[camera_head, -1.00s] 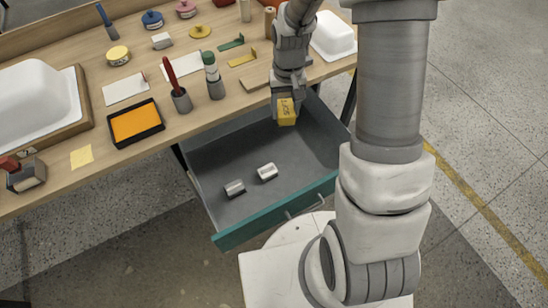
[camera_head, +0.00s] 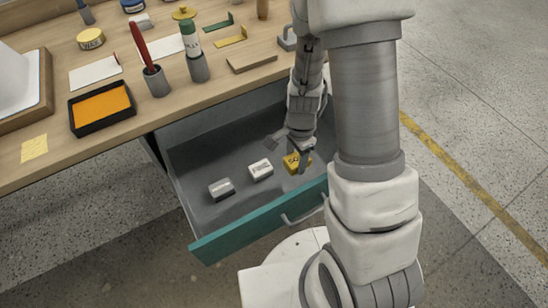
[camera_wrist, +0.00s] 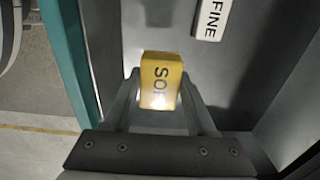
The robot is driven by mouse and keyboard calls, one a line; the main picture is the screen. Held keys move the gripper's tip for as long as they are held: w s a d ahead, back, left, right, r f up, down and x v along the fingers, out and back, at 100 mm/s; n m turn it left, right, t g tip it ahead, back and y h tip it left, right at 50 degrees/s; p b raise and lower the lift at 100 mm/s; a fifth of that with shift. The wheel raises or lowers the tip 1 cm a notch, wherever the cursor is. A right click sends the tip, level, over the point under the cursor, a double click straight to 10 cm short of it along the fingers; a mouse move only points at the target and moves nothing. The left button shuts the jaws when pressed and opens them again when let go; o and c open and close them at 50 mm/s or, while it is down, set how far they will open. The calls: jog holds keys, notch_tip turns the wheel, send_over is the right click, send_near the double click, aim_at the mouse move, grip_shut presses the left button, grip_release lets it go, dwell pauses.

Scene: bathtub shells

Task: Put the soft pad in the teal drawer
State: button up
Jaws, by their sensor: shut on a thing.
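The soft pad (camera_head: 292,163) is a small yellow block with dark lettering. My gripper (camera_head: 303,155) is shut on it, low inside the open teal drawer (camera_head: 250,232). In the wrist view the soft pad (camera_wrist: 161,82) sits between the two fingers (camera_wrist: 160,100), with the lettering partly readable as "SO". The grey drawer floor lies beneath it; I cannot tell whether the pad touches it. The drawer's teal front (camera_wrist: 68,50) runs along the left of the wrist view.
Two other pads lie in the drawer: a white one (camera_head: 261,169), marked "FINE" in the wrist view (camera_wrist: 213,18), and a grey-and-white one (camera_head: 221,188).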

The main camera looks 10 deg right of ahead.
jog(key=b, duration=0.2)
send_near(283, 153)
jog(key=shift+s+a+f, duration=0.2)
jog(key=shift+s+f, duration=0.4)
jog(key=shift+s+a+f, duration=0.15)
jog(key=shift+s+f, duration=0.4)
jog(key=shift+w+f+b, duration=0.1)
jog(key=shift+f+b, duration=0.95)
jog(key=shift+f, duration=0.9)
jog(key=shift+f, duration=0.25)
jog(key=o, duration=1.2)
jog(key=shift+r, duration=0.1)
jog(key=shift+r, duration=0.1)
